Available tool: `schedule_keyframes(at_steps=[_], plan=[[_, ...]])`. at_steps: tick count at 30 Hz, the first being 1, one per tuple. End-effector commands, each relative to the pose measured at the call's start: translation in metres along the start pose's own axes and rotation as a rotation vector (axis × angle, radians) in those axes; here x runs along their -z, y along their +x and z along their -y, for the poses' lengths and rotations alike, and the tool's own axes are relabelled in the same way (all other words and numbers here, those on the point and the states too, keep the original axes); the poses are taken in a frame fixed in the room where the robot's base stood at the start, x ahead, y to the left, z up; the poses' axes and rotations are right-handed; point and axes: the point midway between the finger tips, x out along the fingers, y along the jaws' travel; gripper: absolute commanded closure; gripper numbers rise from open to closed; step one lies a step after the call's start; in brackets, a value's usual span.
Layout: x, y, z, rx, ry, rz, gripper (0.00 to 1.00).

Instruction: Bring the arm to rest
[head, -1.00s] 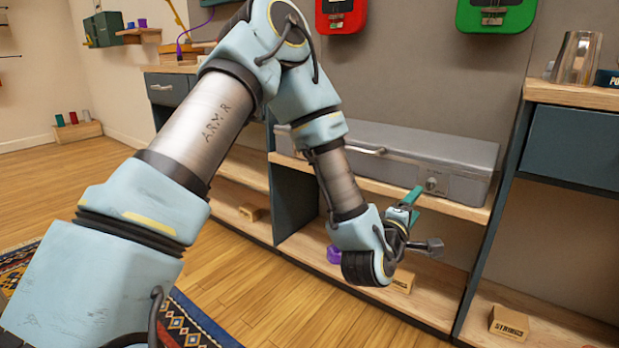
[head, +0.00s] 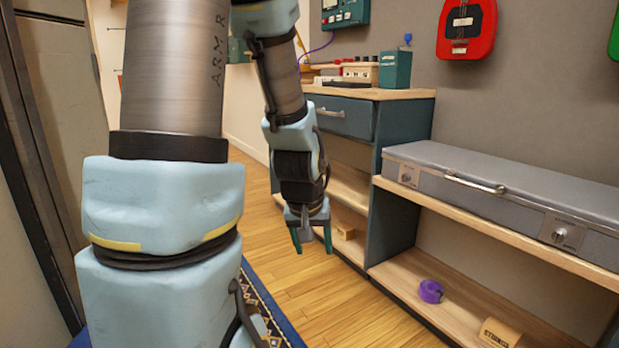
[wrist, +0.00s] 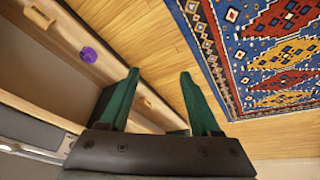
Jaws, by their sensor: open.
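My arm stands in the left half of the head view, its forearm hanging down. My gripper (head: 312,240) points downward in front of the shelf unit, with its two green fingers apart and nothing between them. In the wrist view my gripper (wrist: 158,95) also shows open and empty, over the wooden floor and the lower shelf edge. No held thing is seen.
A grey case (head: 500,195) lies on the shelf at the right. A purple roll (head: 431,291) and a wooden block (head: 499,333) are on the lower shelf. A drawer cabinet (head: 345,116) stands behind my gripper. A patterned rug (wrist: 270,50) lies on the floor.

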Motion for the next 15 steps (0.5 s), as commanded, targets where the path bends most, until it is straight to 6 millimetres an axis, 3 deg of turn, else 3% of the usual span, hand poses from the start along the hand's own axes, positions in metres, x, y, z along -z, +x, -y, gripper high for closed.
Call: schedule_keyframes(at_steps=[3, 7, 15], plan=[[-0.026, -0.025, 0.041, 0.056, 0.005, 0.103, 0.36], [-0.058, -0.053, 0.072, 0.084, 0.010, 0.219, 0.36], [-0.031, -0.111, 0.061, 0.080, 0.018, 0.213, 0.36]])
